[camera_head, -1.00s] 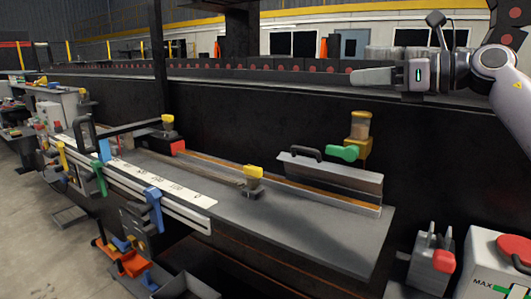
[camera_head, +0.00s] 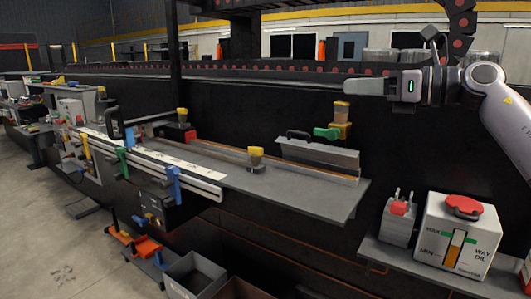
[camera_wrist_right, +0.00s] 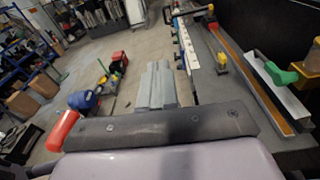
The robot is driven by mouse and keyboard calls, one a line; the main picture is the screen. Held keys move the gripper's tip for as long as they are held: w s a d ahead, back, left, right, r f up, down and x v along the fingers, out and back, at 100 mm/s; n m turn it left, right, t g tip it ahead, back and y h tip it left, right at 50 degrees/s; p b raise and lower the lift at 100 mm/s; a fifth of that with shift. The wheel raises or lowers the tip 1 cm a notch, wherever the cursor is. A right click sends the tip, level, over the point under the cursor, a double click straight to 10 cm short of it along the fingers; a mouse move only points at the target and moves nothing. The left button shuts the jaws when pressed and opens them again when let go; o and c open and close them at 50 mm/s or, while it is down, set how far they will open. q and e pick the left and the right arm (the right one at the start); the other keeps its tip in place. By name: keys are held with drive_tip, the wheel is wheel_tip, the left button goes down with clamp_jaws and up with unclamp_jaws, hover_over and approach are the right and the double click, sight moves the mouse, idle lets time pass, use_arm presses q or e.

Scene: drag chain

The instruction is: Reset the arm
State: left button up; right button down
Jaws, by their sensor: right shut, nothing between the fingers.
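My right gripper (camera_head: 350,86) is at the upper right of the head view, its arm coming in from the right edge. Its pale grey fingers point left, shut together with nothing between them, held in front of the dark machine wall and apart from the bench. In the right wrist view the grey fingers (camera_wrist_right: 158,68) lie together over the floor. The dark drag chain (camera_head: 320,68) with red dots runs along the machine top, and its curved part (camera_head: 460,20) rises behind my right arm. My left gripper is in neither view.
A grey bench (camera_head: 300,198) carries a ruler strip, colored handles and a green-knobbed fixture (camera_head: 325,132). A white oil box (camera_head: 455,240) and a small grey unit (camera_head: 398,222) stand on a shelf at lower right. Grey bins (camera_head: 190,278) sit low in front. Floor at left is open.

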drive_tip(key=a+f+m+t+y, duration=0.1)
drive_tip(key=a+f+m+y, duration=0.15)
drive_tip(key=f+m, duration=0.4)
drive_tip(key=a+f+m+t+y, duration=0.1)
drive_tip(key=a+f+m, duration=0.25)
drive_tip(key=f, duration=0.65)
drive_tip(key=s+d+f+m+t+h, duration=0.1)
drive_tip(key=s+f+m+t+h, duration=0.2)
drive_tip(key=f+m, duration=0.4)
drive_tip(key=s+d+f+m+t+h, duration=0.1)
drive_tip(key=s+f+m+t+h, duration=0.15)
drive_tip(key=f+m, duration=0.5)
drive_tip(key=s+d+f+m+g+h, duration=0.3)
drive_tip(key=s+f+m+h, duration=0.2)
drive_tip(key=s+f+m, duration=0.5)
drive_tip(key=s+d+f+m+g+h, duration=0.3)
drive_tip(key=s+f+m, duration=0.7)
drive_tip(key=s+f, duration=0.7)
drive_tip(key=shift+d+f+h, duration=0.35)
drive_tip(key=shift+f+h, duration=0.55)
drive_tip(key=shift+h, duration=0.2)
